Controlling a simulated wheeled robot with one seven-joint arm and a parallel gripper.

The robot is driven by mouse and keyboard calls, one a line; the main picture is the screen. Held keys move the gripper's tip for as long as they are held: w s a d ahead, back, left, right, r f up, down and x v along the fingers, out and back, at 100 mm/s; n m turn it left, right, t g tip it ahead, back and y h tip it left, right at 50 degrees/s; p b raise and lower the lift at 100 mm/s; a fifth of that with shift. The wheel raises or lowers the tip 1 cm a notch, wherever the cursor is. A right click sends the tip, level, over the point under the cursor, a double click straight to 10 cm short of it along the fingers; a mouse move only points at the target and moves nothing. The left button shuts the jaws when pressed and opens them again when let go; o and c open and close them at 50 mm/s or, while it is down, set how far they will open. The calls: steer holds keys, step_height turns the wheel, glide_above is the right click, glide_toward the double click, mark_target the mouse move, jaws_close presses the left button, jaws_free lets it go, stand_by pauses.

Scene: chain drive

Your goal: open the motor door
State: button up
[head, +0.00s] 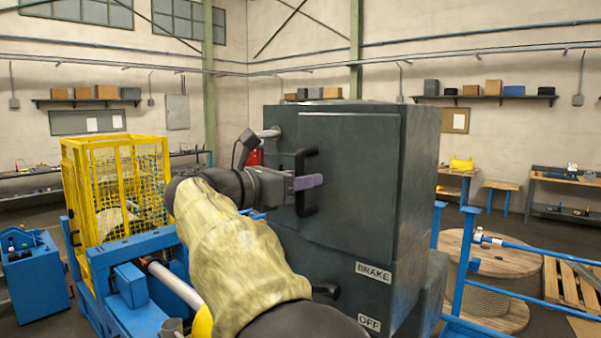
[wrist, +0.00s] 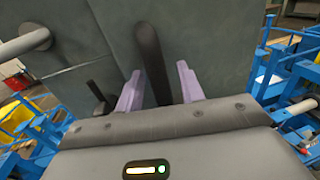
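The motor door (head: 350,190) is a dark grey panel on the front of a tall grey cabinet (head: 415,190), and it looks closed. A black vertical handle (head: 302,162) stands on the door's left side. My gripper (head: 306,182) is level with the middle of the handle. In the wrist view, my gripper (wrist: 158,76) is open, with one purple finger on each side of the handle (wrist: 149,50). Gaps show between the handle and both fingers. My arm hides the cabinet's lower left in the head view.
A second small black handle (head: 326,290) sits low on the cabinet near BRAKE (head: 373,272) and OFF (head: 369,322) labels. A yellow mesh cage (head: 115,185) on a blue frame stands left. Blue rails (head: 520,248) and a wooden spool (head: 490,255) stand right.

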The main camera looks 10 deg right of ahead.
jaws_close()
steer(key=shift+s+f+b, duration=0.1)
steer(key=shift+b, duration=0.25)
